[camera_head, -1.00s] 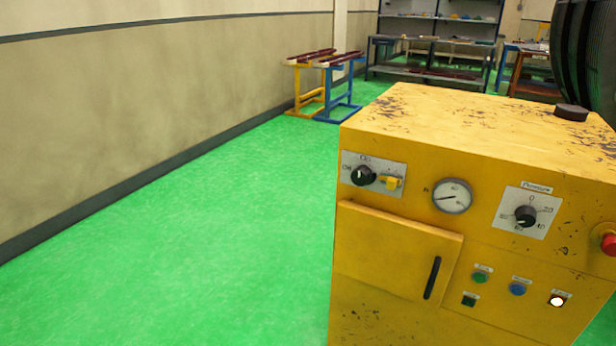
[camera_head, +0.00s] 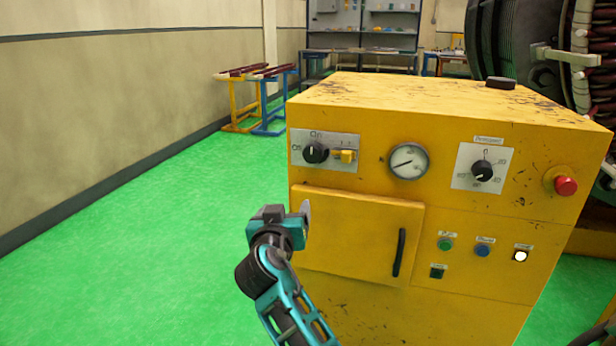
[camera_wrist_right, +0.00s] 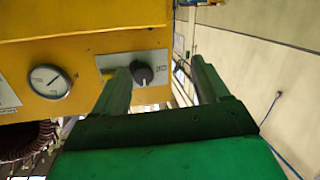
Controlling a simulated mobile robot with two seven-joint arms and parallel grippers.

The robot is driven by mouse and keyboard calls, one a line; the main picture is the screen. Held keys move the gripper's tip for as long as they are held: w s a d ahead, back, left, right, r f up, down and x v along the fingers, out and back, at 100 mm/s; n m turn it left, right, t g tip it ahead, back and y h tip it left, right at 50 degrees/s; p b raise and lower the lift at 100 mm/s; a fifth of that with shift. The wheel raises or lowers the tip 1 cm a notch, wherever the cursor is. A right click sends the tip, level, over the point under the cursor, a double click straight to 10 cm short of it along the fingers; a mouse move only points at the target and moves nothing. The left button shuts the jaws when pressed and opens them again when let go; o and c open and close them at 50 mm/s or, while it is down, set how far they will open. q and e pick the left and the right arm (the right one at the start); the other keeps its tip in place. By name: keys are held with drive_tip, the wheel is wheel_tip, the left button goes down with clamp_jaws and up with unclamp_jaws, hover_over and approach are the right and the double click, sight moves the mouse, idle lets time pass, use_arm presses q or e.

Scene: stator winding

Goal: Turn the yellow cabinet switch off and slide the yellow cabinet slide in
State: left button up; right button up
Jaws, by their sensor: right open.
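The yellow cabinet (camera_head: 450,220) stands right of centre in the head view. Its black rotary switch (camera_head: 315,153) sits on a grey plate at the upper left of the front, between printed On and Off marks. The small yellow slide (camera_head: 345,156) is on the same plate, right of the switch. My right gripper (camera_head: 303,213) is below the switch and apart from it. In the right wrist view the open fingers (camera_wrist_right: 163,62) point at the cabinet front, with the switch (camera_wrist_right: 141,73) showing between them, nearer the left finger. My left gripper is not in view.
The cabinet front also bears a gauge (camera_head: 408,161), a second dial (camera_head: 483,171), a red button (camera_head: 565,186) and a door with a black handle (camera_head: 399,252). A large coil machine (camera_head: 530,45) stands behind. Green floor (camera_head: 150,250) is clear on the left.

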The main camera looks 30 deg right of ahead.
sight(312, 155)
wheel_tip(312, 155, up, 6)
drive_tip(key=d+r+m+g+h+b, duration=0.1)
drive_tip(key=d+m+h, duration=0.1)
drive_tip(key=m+h, duration=0.2)
drive_tip(key=x, duration=0.8)
drive_tip(key=f+x, duration=0.1)
drive_tip(key=x, duration=0.4)
drive_tip(key=shift+a, duration=0.1)
drive_tip(key=c, duration=1.1)
drive_tip(key=shift+o, duration=0.2)
